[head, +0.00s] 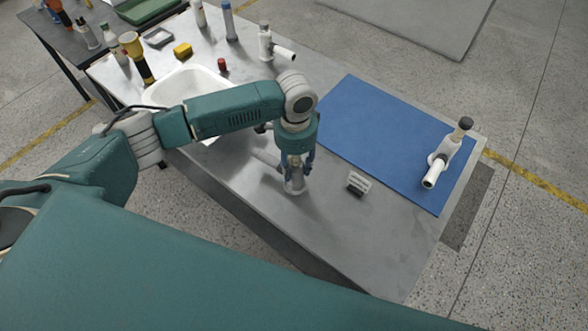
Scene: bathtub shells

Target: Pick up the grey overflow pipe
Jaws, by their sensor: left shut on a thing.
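The grey overflow pipe (293,185) is at the middle of the metal table, upright under my left gripper (297,163). My left gripper points down and is shut on its upper part. A grey side branch seems to reach left from the pipe, partly behind the gripper. The pipe's top is hidden by the fingers. I cannot tell whether its lower end touches the table. My right gripper is not in view.
A blue mat (375,125) bears a white pipe fitting with a dark cap (441,164). A small grey block (358,183) stands right of the pipe. Behind are another white fitting (266,45), a white basin (190,84), a red cap (222,65) and a yellow block (183,50).

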